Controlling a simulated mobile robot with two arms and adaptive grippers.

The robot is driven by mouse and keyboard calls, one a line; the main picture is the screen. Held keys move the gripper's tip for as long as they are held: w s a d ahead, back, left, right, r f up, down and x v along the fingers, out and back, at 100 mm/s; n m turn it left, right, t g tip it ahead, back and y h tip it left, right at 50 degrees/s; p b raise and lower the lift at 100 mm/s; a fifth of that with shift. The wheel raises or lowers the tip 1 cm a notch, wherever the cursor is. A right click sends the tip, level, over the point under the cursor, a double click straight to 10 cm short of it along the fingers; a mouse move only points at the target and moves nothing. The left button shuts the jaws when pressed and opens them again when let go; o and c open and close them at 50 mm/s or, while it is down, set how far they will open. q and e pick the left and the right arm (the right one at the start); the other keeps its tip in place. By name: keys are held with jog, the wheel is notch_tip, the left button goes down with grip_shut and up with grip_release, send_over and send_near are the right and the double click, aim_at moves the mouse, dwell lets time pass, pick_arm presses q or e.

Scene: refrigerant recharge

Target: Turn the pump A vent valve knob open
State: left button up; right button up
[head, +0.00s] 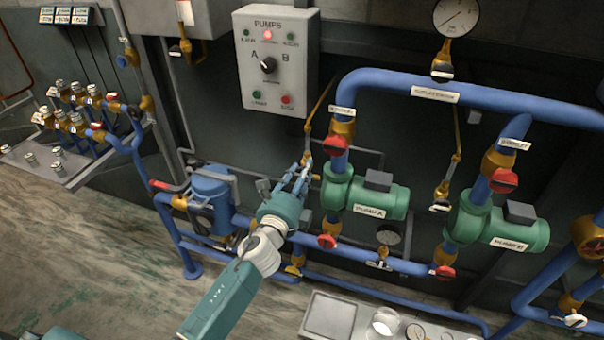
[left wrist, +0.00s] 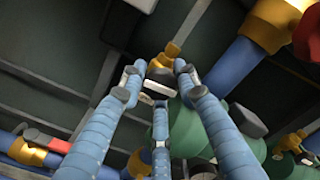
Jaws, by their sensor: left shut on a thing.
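The left gripper (head: 300,172) reaches in from the lower left, its blue fingers closed around the pump A vent valve knob. In the left wrist view, the dark and pale knob (left wrist: 158,82) sits between the fingertips of my left gripper (left wrist: 157,88), with its brass valve body (left wrist: 167,56) just behind. The fingers hide much of the knob, so I cannot tell its exact angle. Green pump A (head: 365,198), with its label, is just right of the gripper. My right gripper is not in view.
A blue pipe with a red handwheel (head: 335,146) rises close right of the gripper. A blue motor-like unit (head: 212,188) stands to its left. The grey pump control box (head: 278,60) hangs above. A lower blue pipe (head: 400,265) runs beneath pump A. Open floor is at lower left.

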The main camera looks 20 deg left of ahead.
pick_arm(q)
jog(key=n, duration=0.4)
jog(key=shift+b, duration=0.3)
jog(key=n, duration=0.4)
jog(key=shift+n, duration=0.4)
jog(key=n, duration=0.4)
jog(key=shift+f+n+p, duration=0.1)
jog(key=shift+n+p, duration=0.35)
jog(key=shift+n, duration=1.55)
jog(key=o, duration=1.2)
jog(key=shift+c, duration=0.2)
jog(key=shift+s, duration=0.1)
jog(key=s, duration=1.2)
jog(key=shift+a, duration=0.25)
jog(key=shift+w, duration=0.1)
